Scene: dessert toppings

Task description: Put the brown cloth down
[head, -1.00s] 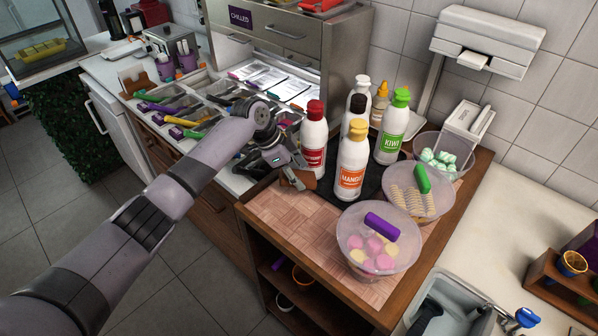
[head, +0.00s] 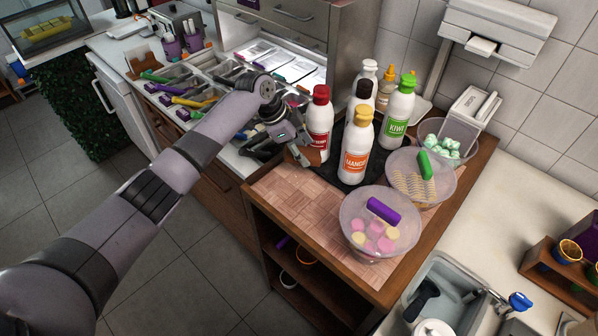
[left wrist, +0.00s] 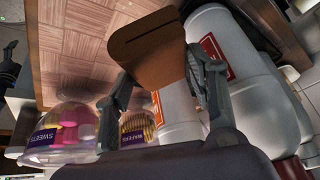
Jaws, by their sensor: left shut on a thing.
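My left gripper (head: 298,153) is shut on the brown cloth (head: 314,157), beside the red-labelled bottle at the left edge of the dark mat. In the left wrist view, my left gripper's fingers (left wrist: 160,78) pinch the cloth (left wrist: 148,50), which looks flat and stiff with a dark line across it. It hangs over or near the pinkish wood-patterned counter; I cannot tell whether it touches the surface. My right gripper is not in view.
The red-labelled bottle (head: 319,125) and mango bottle (head: 357,147) stand close by on a dark mat (head: 330,172). A sweets tub (head: 352,235) and wafer tub (head: 440,190) stand to the right. The wood-patterned counter (head: 290,192) is bare in front of the mat.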

